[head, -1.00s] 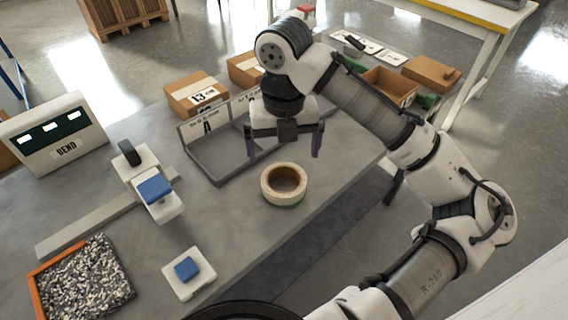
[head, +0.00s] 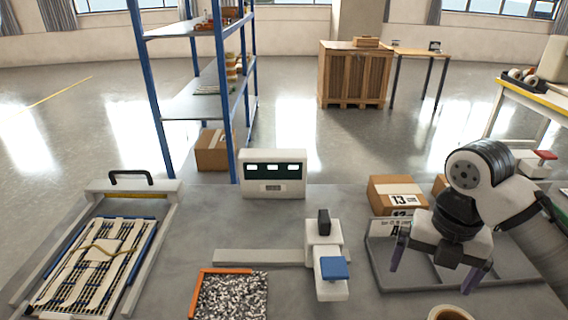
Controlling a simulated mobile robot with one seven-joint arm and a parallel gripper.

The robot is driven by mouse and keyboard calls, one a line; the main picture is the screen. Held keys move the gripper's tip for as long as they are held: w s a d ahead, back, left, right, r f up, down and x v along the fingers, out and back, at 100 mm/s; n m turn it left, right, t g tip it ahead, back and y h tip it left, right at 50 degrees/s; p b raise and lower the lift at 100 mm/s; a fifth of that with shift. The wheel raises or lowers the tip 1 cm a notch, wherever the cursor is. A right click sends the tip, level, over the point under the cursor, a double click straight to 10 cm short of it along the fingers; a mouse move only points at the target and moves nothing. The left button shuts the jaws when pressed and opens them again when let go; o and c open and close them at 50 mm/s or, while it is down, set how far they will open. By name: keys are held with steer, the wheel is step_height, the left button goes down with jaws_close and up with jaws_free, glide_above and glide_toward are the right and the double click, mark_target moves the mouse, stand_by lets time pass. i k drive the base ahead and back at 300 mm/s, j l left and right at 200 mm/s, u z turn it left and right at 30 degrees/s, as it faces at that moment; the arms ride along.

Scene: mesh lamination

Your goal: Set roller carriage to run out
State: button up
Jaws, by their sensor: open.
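A white crossbar with a black arched handle (head: 132,183), apparently the roller carriage, lies across the far end of a pale frame with two side rails at the left. Between the rails lies a bed (head: 92,268) with a dark-lined mesh, pale strips and a yellowish strand on it. My gripper (head: 432,280) is at the right, its two dark fingers spread and pointing down above the grey tray (head: 385,280). Nothing shows between the fingers. It is far from the crossbar, across the table.
A white slide unit with a blue pad (head: 333,268) and black knob sits on a grey rail. A display box (head: 272,173) stands behind it. An orange-edged bin of speckled bits (head: 228,272), a tape roll (head: 452,314) and cardboard box (head: 396,194) are nearby. Blue shelving (head: 238,100) stands behind.

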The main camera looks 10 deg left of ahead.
mark_target(149, 187)
steer(key=u, duration=1.2)
